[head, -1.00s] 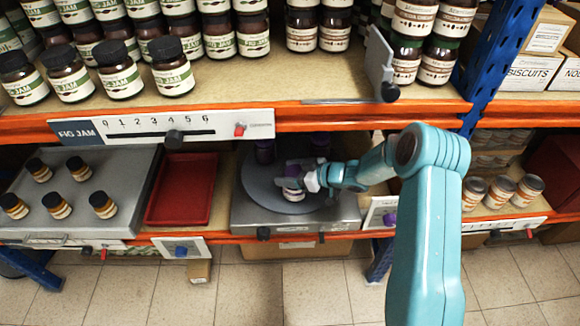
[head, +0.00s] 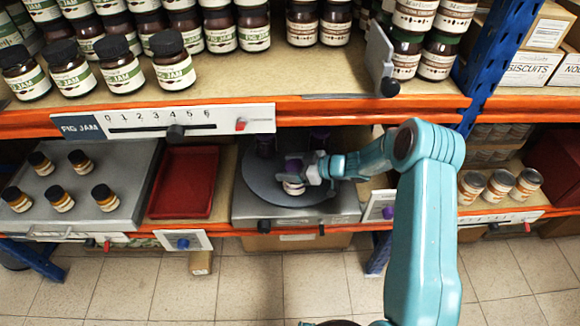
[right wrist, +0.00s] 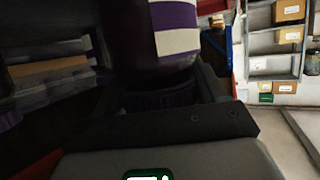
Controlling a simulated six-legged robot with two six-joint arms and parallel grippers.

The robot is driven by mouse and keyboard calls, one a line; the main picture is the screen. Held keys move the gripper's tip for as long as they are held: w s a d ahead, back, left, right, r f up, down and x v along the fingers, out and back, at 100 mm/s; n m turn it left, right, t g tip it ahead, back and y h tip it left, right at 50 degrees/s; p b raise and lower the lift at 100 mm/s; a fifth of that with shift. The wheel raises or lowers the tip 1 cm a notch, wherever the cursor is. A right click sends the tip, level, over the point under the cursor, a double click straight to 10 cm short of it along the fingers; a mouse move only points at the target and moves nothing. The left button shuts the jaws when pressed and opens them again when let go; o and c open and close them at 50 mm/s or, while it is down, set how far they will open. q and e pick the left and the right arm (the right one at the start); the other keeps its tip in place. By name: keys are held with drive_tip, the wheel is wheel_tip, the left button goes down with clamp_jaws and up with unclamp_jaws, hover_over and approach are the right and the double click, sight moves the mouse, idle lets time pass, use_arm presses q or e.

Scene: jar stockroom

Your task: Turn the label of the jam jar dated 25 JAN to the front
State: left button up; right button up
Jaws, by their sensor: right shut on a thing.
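A jar with a purple lid and a white label (head: 293,188) stands on the round grey turntable (head: 257,188) on the lower shelf. My right gripper (head: 305,172) reaches in from the right and is shut on this jar. In the right wrist view, the jar's purple-and-white label (right wrist: 177,40) shows above, and its dark purple lid (right wrist: 162,98) sits between the fingers. No date can be read on it. Two more purple-lidded jars, one on the left (head: 265,142) and one on the right (head: 319,138), stand behind, partly hidden by the shelf edge. My left gripper is not in view.
A red tray (head: 184,184) lies left of the turntable, and a grey tray (head: 98,207) with several small amber jars is farther left. The upper shelf's orange edge (head: 350,108) overhangs the turntable. Several cans (head: 500,187) stand on the right.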

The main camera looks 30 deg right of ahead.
drive_tip(key=o, duration=1.8)
drive_tip(key=shift+o, duration=0.2)
drive_tip(key=shift+f, duration=0.15)
drive_tip(key=p+v, duration=0.1)
drive_tip(key=v, duration=1.5)
drive_tip(key=shift+r, duration=0.25)
drive_tip(key=shift+s+d, duration=0.1)
drive_tip(key=shift+c, duration=0.3)
